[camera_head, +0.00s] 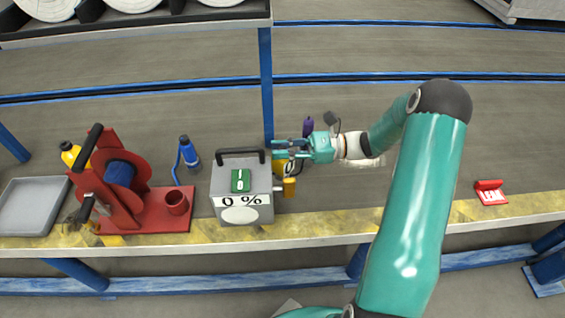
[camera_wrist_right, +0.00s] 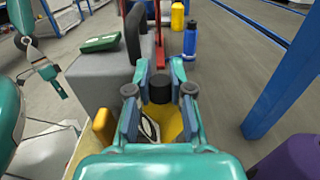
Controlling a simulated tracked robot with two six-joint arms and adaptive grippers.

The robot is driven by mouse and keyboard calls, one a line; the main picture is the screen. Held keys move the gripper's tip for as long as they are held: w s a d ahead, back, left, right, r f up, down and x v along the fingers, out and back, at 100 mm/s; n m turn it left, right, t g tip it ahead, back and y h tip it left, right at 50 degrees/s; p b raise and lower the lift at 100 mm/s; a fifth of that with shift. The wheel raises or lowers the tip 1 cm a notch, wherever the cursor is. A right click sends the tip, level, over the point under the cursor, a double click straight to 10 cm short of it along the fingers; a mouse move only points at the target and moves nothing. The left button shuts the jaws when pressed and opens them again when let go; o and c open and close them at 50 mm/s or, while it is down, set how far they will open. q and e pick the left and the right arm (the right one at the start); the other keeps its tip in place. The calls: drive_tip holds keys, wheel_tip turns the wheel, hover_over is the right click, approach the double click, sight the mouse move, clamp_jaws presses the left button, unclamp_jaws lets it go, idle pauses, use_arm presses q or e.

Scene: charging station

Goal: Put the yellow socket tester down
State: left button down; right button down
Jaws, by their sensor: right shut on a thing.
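My right gripper (camera_head: 290,150) is shut on the yellow socket tester (camera_head: 279,168), close beside the right side of the grey charging box (camera_head: 226,180). In the right wrist view the tester (camera_wrist_right: 174,122) sits between the fingers (camera_wrist_right: 160,100), with a dark round end and a black-and-white face partly showing. The fingers and palm hide much of it, and I cannot tell if it touches the table. A teal and grey part that looks like my left gripper (camera_wrist_right: 45,72) shows at the left of the right wrist view, too small to read.
A green device (camera_head: 241,180) lies on the box, above its "0 %" sign. An orange-yellow plug (camera_head: 289,187) is at its right side. A purple bottle (camera_head: 307,127) stands behind my gripper, by a blue post (camera_head: 266,85). A red holder (camera_head: 490,192) lies far right; the table between is clear.

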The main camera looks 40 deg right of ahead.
drive_tip(key=shift+f+b, duration=0.55)
drive_tip(key=shift+f, duration=1.6)
drive_tip(key=shift+f, duration=0.2)
drive_tip(key=c, duration=1)
unclamp_jaws()
drive_tip(key=shift+c, duration=0.2)
drive_tip(key=shift+r, duration=0.1)
drive_tip(key=shift+r, duration=0.1)
drive_tip(key=p+v, duration=0.1)
drive_tip(key=v, duration=0.6)
drive_tip(key=shift+s+d, duration=0.15)
drive_tip(key=shift+s, duration=0.05)
